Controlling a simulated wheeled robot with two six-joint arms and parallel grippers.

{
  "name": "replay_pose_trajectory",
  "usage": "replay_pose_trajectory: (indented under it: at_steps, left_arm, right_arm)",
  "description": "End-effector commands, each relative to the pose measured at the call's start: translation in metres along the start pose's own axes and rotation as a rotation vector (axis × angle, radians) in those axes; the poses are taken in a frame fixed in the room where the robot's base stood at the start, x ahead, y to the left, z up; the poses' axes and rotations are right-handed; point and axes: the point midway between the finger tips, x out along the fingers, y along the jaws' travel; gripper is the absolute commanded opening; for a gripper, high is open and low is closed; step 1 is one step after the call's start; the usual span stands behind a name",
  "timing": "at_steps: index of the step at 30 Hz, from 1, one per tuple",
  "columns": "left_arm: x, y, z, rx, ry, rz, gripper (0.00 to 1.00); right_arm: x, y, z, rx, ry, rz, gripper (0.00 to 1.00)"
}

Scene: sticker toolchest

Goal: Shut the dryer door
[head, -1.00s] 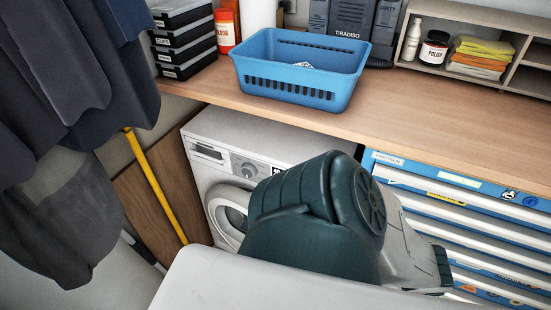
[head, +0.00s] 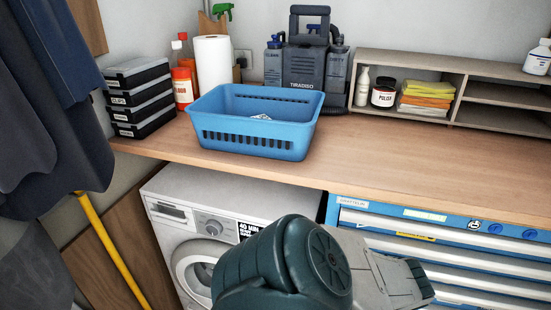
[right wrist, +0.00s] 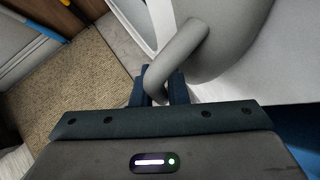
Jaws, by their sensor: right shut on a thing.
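The white dryer (head: 195,220) stands under the wooden counter in the head view. Its round door (head: 190,272) shows only in part, behind my right arm; I cannot tell there how far it stands open. In the right wrist view my right gripper (right wrist: 160,87) is shut on a grey curved bar (right wrist: 182,50), which looks like the dryer door's handle. The bar joins a larger grey rounded body, likely the door (right wrist: 232,35). My right gripper is hidden in the head view. My left gripper is not in view.
A blue basket (head: 225,105) stands on the counter (head: 370,160) above the dryer. A blue tool chest (head: 430,225) with white drawers is at right. Dark clothes (head: 60,110) hang at left, near a yellow pole (head: 110,245). A carpet (right wrist: 80,75) shows in the wrist view.

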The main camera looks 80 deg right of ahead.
Motion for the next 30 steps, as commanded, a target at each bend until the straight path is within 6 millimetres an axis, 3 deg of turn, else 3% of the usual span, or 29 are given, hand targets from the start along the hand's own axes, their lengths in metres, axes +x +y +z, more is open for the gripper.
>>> replay_pose_trajectory:
  at_steps: [11,24,30]
  left_arm:
    - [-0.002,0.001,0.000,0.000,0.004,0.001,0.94]
    - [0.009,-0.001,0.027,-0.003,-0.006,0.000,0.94]
    - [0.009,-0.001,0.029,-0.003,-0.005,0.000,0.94]
  right_arm:
    - [-0.006,-0.003,0.004,-0.006,-0.008,-0.006,0.22]
    - [-0.088,-0.001,0.002,-0.002,-0.003,-0.003,0.22]
    - [-0.107,-0.001,0.001,-0.001,-0.003,-0.002,0.22]
